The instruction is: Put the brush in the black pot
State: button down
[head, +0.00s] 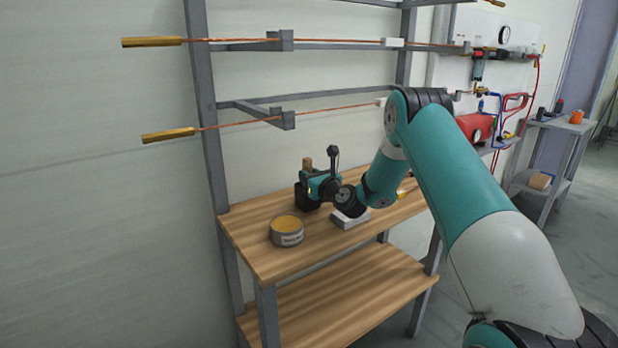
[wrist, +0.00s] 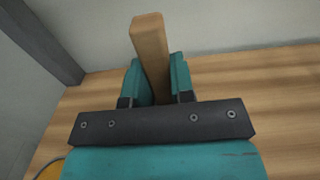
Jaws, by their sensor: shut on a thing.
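The brush shows as an upright wooden handle (head: 307,163) in the head view. In the wrist view the handle (wrist: 150,55) stands between the two teal fingers. My gripper (head: 308,181) is shut on it, and in the wrist view the fingers (wrist: 154,82) press on both sides. The brush's lower end is hidden. The black pot (head: 302,199) appears as a dark shape on the bench just below my gripper, partly covered by it. I cannot tell whether the brush's lower end is inside the pot or above it.
A grey tin (head: 287,238) with yellow-orange contents stands near the bench's front left. A white-grey block (head: 348,219) lies under my wrist. The wooden bench top (head: 252,251) is clear at its front left corner. Grey rack posts (head: 207,110) and copper rods stand above.

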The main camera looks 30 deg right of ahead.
jog(key=shift+r, duration=0.1)
jog(key=c, duration=1)
grip_release()
